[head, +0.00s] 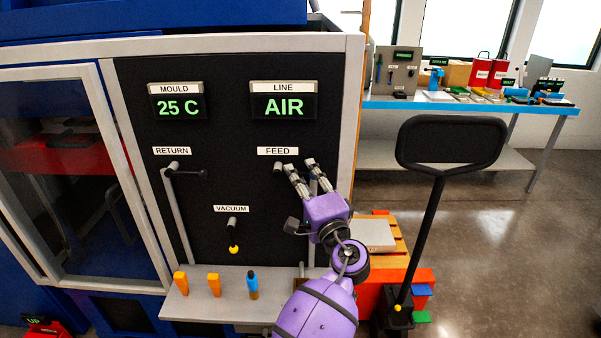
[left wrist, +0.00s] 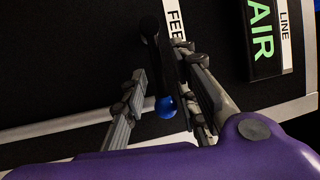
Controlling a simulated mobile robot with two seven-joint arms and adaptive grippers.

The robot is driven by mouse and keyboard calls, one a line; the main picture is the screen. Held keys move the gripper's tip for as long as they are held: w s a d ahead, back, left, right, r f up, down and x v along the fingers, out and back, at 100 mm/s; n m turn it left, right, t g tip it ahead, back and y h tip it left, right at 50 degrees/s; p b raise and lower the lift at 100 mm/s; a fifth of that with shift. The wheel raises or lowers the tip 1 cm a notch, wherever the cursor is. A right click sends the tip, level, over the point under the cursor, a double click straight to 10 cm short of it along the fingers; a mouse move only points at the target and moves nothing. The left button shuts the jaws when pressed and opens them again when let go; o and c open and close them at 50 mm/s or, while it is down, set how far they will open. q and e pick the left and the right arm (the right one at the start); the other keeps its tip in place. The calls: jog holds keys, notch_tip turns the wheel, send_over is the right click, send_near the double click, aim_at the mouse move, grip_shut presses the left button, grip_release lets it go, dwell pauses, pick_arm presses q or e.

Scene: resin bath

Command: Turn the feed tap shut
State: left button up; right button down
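The feed tap is at the upper right of the black panel (head: 130,90), below its FEED label (head: 277,151). Contact cannot be told. My right gripper is not in view.
The LINE display (head: 284,106) reads AIR; the MOULD display (head: 178,106) reads 25 C. The return tap (head: 188,172) and vacuum tap (head: 233,230) sit left of my gripper. A shelf (head: 200,306) juts out below. A pallet-jack handle (head: 451,142) stands to the right.

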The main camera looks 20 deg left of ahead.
pick_arm(q)
jog(key=shift+w+a+r, duration=0.15)
jog(key=shift+w+a, duration=0.35)
